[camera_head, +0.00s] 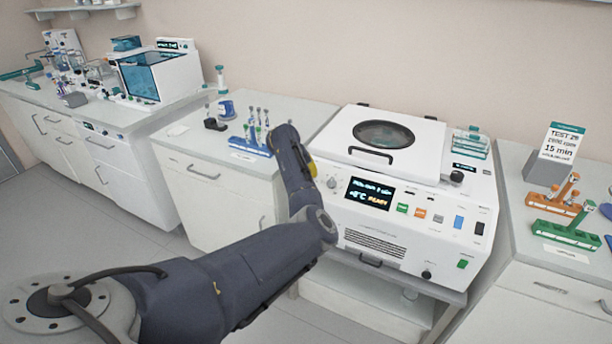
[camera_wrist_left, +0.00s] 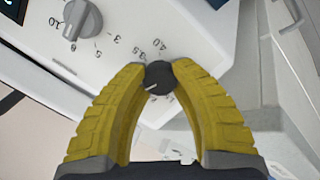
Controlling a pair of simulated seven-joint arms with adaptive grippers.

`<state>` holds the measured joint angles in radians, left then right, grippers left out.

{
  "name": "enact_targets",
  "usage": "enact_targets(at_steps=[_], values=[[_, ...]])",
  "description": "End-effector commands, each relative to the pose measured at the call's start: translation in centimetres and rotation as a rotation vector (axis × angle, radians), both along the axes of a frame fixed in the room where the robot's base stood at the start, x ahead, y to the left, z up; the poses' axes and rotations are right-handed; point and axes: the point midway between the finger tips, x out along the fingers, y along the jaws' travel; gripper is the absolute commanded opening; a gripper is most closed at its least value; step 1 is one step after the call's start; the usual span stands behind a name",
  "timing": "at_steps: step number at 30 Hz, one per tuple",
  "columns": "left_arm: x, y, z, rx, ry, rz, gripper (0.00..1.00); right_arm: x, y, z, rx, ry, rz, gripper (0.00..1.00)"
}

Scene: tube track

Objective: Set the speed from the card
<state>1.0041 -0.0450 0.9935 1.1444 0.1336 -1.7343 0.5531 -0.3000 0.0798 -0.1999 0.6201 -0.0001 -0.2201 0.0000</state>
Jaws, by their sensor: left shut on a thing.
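The white centrifuge (camera_head: 420,213) stands in the middle right of the head view, with its lid down and a lit display (camera_head: 370,194). The card (camera_head: 560,143) stands upright in a grey holder at the right; I read "TEST 26", a line in rpm too small to be sure of, and "15 min". In the left wrist view my left gripper (camera_wrist_left: 159,80) has its yellow fingers shut on a small dark knob (camera_wrist_left: 158,76) ringed by printed numbers. A grey knob (camera_wrist_left: 80,20) sits beside it. In the head view my left arm hides most of the gripper and that knob. My right gripper is not in view.
A blue tube rack (camera_head: 250,147) stands on the counter left of the centrifuge. An orange rack (camera_head: 552,207) and a green rack (camera_head: 565,234) stand on the right counter. A clear-fronted device (camera_head: 140,75) stands far left.

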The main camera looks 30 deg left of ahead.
Motion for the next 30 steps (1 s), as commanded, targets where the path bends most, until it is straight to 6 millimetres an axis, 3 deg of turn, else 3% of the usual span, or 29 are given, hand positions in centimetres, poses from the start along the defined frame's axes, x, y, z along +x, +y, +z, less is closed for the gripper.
enact_targets(at_steps=[17,18,25,30], values=[[0.01,-0.01,0.00,-0.017,-0.002,0.024,0.00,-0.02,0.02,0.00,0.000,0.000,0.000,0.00],[0.01,-0.01,0.00,-0.017,-0.002,0.023,0.29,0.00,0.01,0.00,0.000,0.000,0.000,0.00],[0.01,0.01,0.00,-0.016,-0.002,0.023,0.56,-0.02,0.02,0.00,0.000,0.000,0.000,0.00],[0.00,0.01,0.00,-0.016,-0.002,0.023,0.57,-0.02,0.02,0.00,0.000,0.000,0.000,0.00]])
